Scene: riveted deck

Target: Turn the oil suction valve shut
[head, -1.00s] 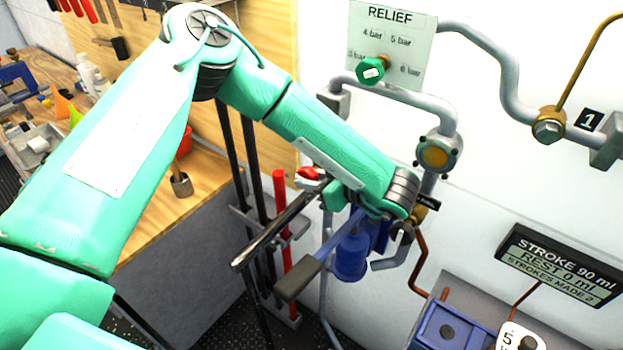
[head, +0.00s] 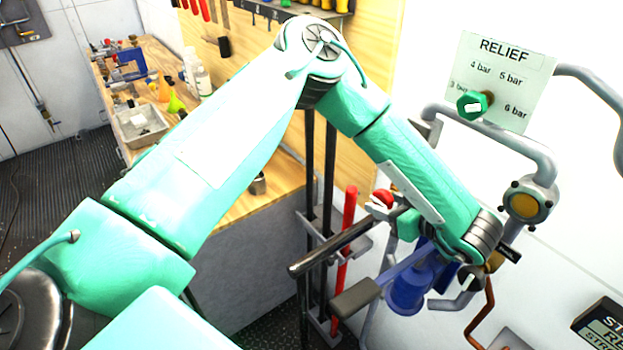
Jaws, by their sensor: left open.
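A small red handle (head: 383,197), which I take to be the oil suction valve, shows by the wall left of my left forearm. No label for it is readable. My left arm comes in from the left and bends down to a wrist by the blue pump (head: 408,288). My left gripper (head: 384,206) is folded back behind the forearm, open, at the red handle. Its fingers are mostly hidden, and I cannot tell whether they touch the handle. My right gripper is out of view.
A long dark bar (head: 330,247) and a lever with a dark grip (head: 356,298) jut out just below the gripper. A green relief knob (head: 472,105) and grey pipes (head: 500,135) are on the wall. A cluttered workbench (head: 232,208) stands at left; dark floor is open beyond.

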